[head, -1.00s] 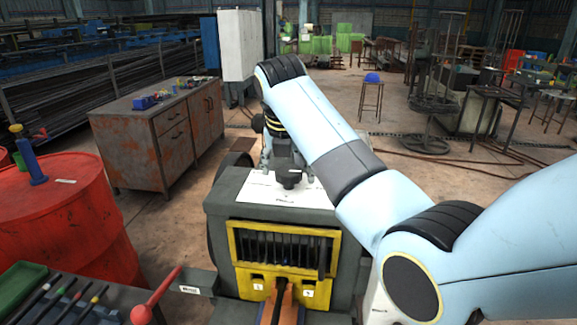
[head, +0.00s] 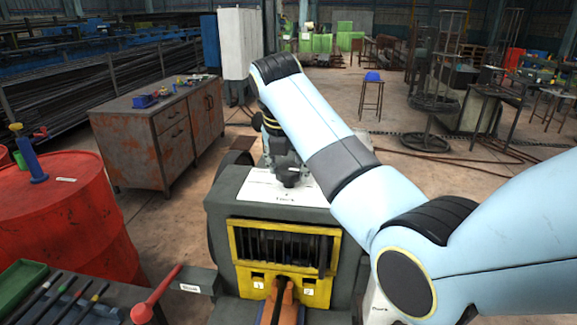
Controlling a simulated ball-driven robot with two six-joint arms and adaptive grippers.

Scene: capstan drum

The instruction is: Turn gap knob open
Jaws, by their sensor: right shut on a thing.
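The gap knob (head: 289,179) is a small black knob on the white label plate on top of the dark grey machine (head: 222,222). My right gripper (head: 287,165) comes down on it from above and is shut on it. The wrist and arm hide part of the gripper, and the gripper covers the knob's upper part. The knob's exact angle cannot be told. My left gripper is not in view.
A yellow frame (head: 234,260) with dark slats is on the machine's front. A red-knobbed lever (head: 157,297) stands at its left. A red drum (head: 70,220) and a rusty cabinet (head: 135,155) are further left. Open floor lies behind.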

